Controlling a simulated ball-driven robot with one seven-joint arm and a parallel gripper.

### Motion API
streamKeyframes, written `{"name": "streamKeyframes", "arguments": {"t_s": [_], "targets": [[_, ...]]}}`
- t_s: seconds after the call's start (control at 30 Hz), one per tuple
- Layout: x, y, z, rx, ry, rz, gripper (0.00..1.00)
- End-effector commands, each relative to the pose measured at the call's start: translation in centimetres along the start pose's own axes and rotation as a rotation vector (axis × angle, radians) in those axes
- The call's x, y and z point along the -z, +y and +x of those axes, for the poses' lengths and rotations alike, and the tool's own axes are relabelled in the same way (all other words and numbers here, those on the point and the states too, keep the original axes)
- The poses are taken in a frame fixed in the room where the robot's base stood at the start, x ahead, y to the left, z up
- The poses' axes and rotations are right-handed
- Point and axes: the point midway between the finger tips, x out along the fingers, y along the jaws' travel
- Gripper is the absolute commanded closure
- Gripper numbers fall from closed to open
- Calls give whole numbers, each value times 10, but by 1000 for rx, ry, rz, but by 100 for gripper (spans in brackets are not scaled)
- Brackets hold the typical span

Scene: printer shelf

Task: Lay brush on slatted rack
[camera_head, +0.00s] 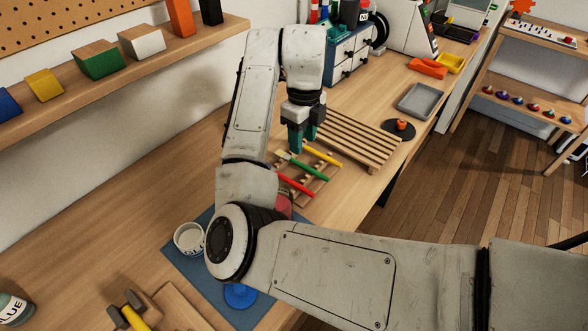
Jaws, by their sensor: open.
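My gripper (301,139) points down with its teal fingers apart, just above or beside the left end of the slatted rack; its exact height is hard to tell. The wooden slatted rack (358,143) lies on the bench and looks bare. In front of it, a small wooden holder (316,190) carries several colored-handled tools lying across it. A green-handled one (310,171) with a pale, flat head looks like a brush. A yellow one (322,155) lies behind it and a red one (297,185) in front. I cannot tell for sure which are brushes.
A grey tray (418,101) and a dark round base with an orange knob (401,125) stand right of the rack. A blue drawer unit (352,52) stands behind. A white cup (189,238) sits at the blue mat (187,266). My arm hides part of the bench.

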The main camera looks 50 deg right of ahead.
Motion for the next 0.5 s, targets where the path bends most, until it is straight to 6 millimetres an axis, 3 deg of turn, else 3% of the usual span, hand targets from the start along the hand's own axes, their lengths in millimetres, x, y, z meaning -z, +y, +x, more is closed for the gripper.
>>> {"name": "streamKeyframes", "arguments": {"t_s": [0.1,0.37,0.5], "targets": [[1,0,20,2,3,-1,54],[0,-1,37,1,1,0,54],[0,-4,54,0,3,-2,54]]}}
